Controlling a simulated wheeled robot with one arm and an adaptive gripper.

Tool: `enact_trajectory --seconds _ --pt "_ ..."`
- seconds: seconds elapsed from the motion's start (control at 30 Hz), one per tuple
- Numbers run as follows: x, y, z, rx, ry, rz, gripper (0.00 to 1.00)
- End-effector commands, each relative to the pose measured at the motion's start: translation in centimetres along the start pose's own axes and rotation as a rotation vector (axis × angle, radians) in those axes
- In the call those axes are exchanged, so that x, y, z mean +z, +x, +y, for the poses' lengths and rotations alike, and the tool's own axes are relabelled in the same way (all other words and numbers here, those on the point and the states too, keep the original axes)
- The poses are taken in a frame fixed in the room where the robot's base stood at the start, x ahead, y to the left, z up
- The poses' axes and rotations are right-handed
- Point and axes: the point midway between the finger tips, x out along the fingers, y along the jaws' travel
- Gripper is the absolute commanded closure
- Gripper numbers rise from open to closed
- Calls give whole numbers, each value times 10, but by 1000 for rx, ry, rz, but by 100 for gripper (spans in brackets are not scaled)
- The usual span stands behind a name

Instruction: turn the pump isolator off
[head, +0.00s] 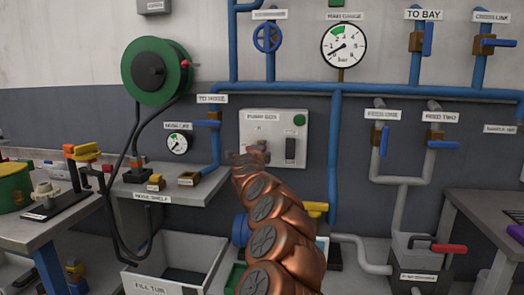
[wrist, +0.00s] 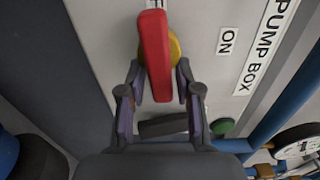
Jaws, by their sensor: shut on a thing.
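The pump box (head: 252,118) is a pale wall panel in the head view, labelled at its top. My gripper (head: 248,156) is at its lower left part and hides the isolator there. In the wrist view the isolator is a red bar handle (wrist: 154,50) on a yellow round base (wrist: 176,48). My gripper (wrist: 159,80) has a finger on each side of the handle and is shut on it. The handle lies lengthwise up the wrist picture, its upper end at a cut-off label. The ON label (wrist: 226,41) is off to its right.
On the box are a green button (head: 299,119) and a dark slot (head: 290,149), close to my gripper. Blue pipes (head: 335,150) run above and to the right of it. A shelf (head: 172,189) stands left, with an open tub (head: 140,280) below.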

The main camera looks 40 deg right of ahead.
Motion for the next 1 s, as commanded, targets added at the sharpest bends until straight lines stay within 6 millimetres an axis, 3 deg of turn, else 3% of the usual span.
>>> enact_trajectory --seconds 0.5,0.53,0.6,1.0 --pt "4 -1 2 3 0 -7 100" --pt "4 -1 2 2 0 -7 64" --pt "4 -1 2 2 0 -7 56" --pt "0 -1 0 1 2 0 54"
